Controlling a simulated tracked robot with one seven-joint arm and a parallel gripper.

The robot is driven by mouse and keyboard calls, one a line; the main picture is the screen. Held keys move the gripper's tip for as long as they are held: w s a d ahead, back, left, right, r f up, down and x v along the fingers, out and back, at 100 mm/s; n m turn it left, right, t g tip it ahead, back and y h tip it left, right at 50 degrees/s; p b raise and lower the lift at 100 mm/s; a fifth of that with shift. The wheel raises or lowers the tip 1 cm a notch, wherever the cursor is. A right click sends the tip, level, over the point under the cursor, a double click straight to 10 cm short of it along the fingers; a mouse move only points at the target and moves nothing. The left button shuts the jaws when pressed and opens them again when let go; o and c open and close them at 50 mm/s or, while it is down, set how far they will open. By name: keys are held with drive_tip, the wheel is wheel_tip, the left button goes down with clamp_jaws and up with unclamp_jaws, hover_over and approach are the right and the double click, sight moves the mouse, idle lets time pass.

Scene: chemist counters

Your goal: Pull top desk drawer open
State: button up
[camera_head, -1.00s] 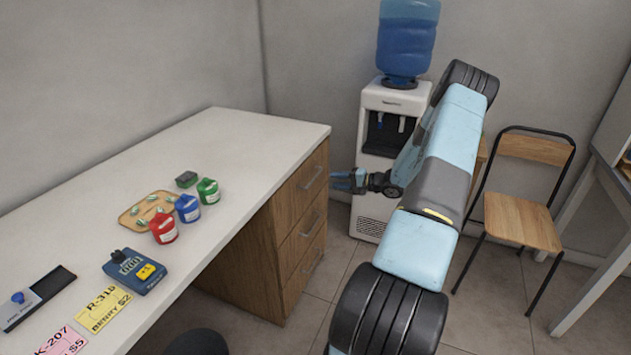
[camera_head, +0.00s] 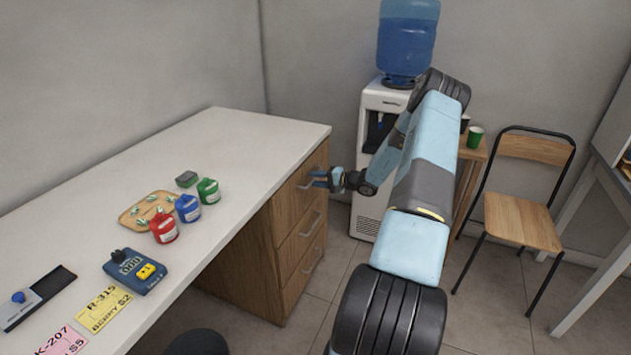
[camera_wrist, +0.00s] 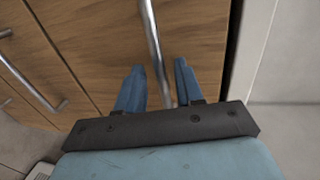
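The desk's top drawer (camera_head: 290,198) is a wooden front with a metal bar handle, at the far right end of the desk; it looks closed. My gripper (camera_head: 318,179) is at this handle in the head view. In the wrist view my gripper (camera_wrist: 157,75) is open, with its two blue fingers pointing at the wooden front. The top handle (camera_wrist: 155,45) runs between the fingers, with a gap on each side. Contact with the drawer front cannot be told.
Lower drawers (camera_head: 300,240) with handles are below. The desk top (camera_head: 255,140) holds red, blue and green containers, a tray and a blue device. A water dispenser (camera_head: 368,210) stands behind my arm. A wooden chair (camera_head: 520,215) is at right. Floor before the drawers is clear.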

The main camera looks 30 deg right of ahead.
clamp_jaws()
idle(0.3)
